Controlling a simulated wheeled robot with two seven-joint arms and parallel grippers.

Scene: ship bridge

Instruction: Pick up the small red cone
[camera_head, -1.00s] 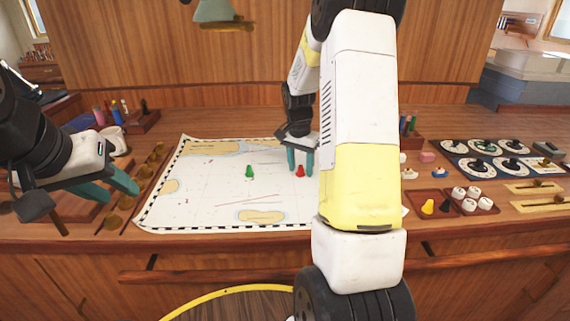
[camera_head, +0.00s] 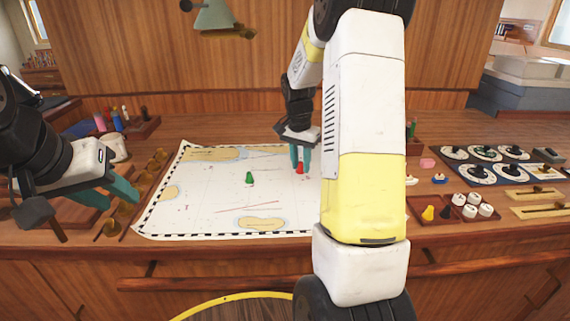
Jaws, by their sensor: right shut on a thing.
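The small red cone (camera_head: 300,168) is on the right part of the white chart (camera_head: 215,205). My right gripper (camera_head: 300,162) points down over it, with its teal fingers closed on either side of the cone. The cone is partly hidden by the fingers, and I cannot tell whether its base touches the chart. My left gripper (camera_head: 124,192) is at the left, over the wooden desk near the chart's left edge. Its teal fingers are apart and hold nothing.
A green cone (camera_head: 250,177) stands mid-chart. Round brass pieces (camera_head: 124,196) line the chart's left. To the right are a tray with a yellow cone (camera_head: 428,213), white round pieces (camera_head: 472,211) and a dial panel (camera_head: 482,170). My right arm hides the desk's centre right.

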